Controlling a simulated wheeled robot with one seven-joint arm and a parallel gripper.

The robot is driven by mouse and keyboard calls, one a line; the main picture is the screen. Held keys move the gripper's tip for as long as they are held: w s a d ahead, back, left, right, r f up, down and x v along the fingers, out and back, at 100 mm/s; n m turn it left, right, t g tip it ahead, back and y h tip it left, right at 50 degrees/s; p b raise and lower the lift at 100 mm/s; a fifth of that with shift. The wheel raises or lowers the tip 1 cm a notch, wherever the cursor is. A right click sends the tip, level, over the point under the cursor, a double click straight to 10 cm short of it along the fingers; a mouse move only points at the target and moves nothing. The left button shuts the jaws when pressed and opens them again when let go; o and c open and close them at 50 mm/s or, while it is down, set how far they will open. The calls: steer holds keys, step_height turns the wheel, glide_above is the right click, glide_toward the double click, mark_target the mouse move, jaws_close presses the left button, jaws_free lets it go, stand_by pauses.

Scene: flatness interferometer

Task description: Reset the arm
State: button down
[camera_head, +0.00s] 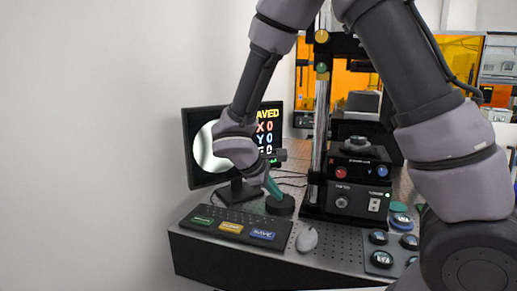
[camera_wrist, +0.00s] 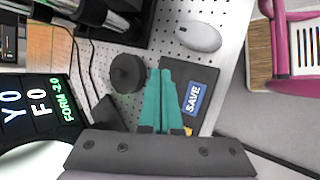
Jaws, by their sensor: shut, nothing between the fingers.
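My gripper (camera_head: 273,188) has teal fingers, closed together with nothing between them. In the head view it hangs above the bench in front of the monitor, near a black round knob (camera_head: 280,205). In the wrist view my gripper (camera_wrist: 160,75) points over the dark button panel (camera_wrist: 205,78), with the blue SAVE button (camera_wrist: 193,98) just right of the fingers and the black knob (camera_wrist: 127,73) to their left. The head view shows the panel (camera_head: 236,226) with green, yellow and blue buttons; the blue one (camera_head: 263,235) reads SAVE.
The monitor (camera_head: 188,150) shows "SAVED" partly covered by my arm, with X 0 and Y 0. A white mouse (camera_head: 307,239) lies right of the panel. The black interferometer (camera_head: 345,200) with its column stands to the right. Round lens-like parts (camera_head: 378,237) sit at the bench's right.

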steer(key=s+d+r+m+t+y, duration=0.1)
steer(key=s+d+r+m+y, duration=0.3)
steer(key=d+r+m, duration=0.5)
steer(key=s+d+r+m+t+y, duration=0.1)
steer(key=s+d+r+m+y, duration=0.3)
steer(key=r, duration=1.2)
steer(key=s+d+m, duration=0.4)
steer(key=d+m, duration=0.1)
steer(key=d, duration=0.1)
steer(key=shift+m+t, duration=0.3)
steer(key=shift+m, duration=0.1)
steer(key=shift+s, duration=0.1)
